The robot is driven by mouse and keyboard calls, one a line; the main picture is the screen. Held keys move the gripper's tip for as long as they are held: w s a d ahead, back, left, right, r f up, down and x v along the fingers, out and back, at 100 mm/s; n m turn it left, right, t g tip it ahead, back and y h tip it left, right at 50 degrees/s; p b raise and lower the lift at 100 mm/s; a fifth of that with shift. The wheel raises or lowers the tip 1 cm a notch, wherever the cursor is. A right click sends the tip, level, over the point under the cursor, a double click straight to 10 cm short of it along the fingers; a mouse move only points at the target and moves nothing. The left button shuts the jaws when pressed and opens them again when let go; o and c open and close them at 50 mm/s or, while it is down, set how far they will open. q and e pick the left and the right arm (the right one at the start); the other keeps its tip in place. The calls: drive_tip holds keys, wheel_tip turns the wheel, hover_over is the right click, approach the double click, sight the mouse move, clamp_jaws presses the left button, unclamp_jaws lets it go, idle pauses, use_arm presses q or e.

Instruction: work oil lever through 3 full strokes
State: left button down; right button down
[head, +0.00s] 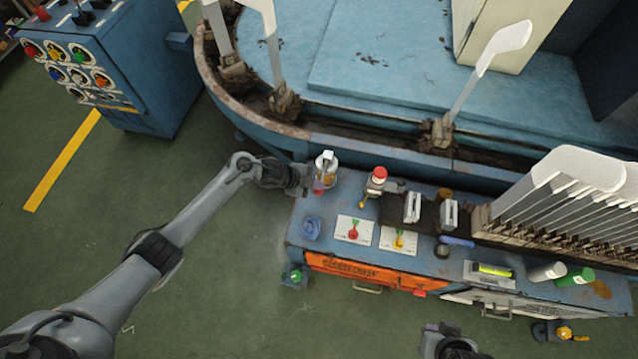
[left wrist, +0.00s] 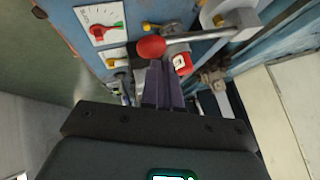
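The oil lever is a metal rod with a red ball knob (left wrist: 151,47) in the left wrist view. The rod runs right towards a pale cylindrical body. In the head view the red knob (head: 318,187) shows beside the small oil pump (head: 326,165) at the bench's left back corner. My left gripper (left wrist: 164,64) has its two dark fingers together, with the tips right by the knob; I cannot tell if they touch it. It also shows left of the pump in the head view (head: 306,181). My right gripper (head: 455,345) is partly cut off at the bottom edge, away from the bench.
The blue bench (head: 330,205) carries dial plates with a red knob (head: 353,232) and a yellow knob (head: 398,241), a red-topped valve (head: 379,174) and a rack of white sock forms (head: 580,195). A curved machine rail runs behind.

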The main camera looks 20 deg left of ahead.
use_arm(q)
drive_tip(key=shift+w+r+p, duration=0.2)
drive_tip(key=shift+r+p, duration=0.75)
drive_tip(key=shift+r, duration=0.45)
drive_tip(key=r+p, duration=0.4)
drive_tip(key=r, duration=0.1)
drive_tip(key=shift+w+a, duration=0.1)
drive_tip(key=shift+w, duration=0.25)
idle(0.7)
drive_tip(key=shift+f, duration=0.1)
